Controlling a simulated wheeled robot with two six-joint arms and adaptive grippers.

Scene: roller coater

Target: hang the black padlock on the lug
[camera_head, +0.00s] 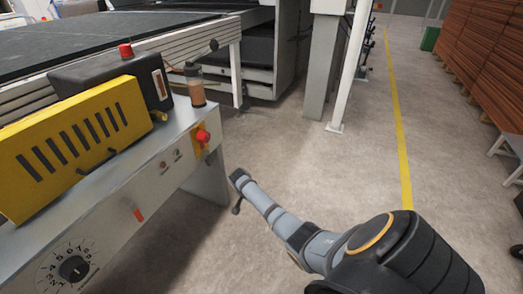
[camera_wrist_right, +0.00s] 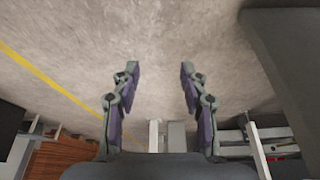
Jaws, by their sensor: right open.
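I cannot make out a black padlock in either view. A red rotary switch (camera_head: 202,136) on a yellow plate sits at the right end of the grey machine front. I cannot pick out a lug for certain. My right gripper (camera_head: 236,192) is at the end of the arm from the lower right, over the floor, right of and below the switch and apart from the machine. In the wrist view the right gripper (camera_wrist_right: 160,70) is open, with only bare floor between its fingers. My left gripper is not in view.
The grey machine front (camera_head: 115,225) carries a numbered dial (camera_head: 74,268), a red lever (camera_head: 138,214) and a slotted yellow cover (camera_head: 75,145). A bottle-like container (camera_head: 196,88) stands on top. Clear floor (camera_head: 300,150) lies right of the machine, towards a white post (camera_head: 350,65).

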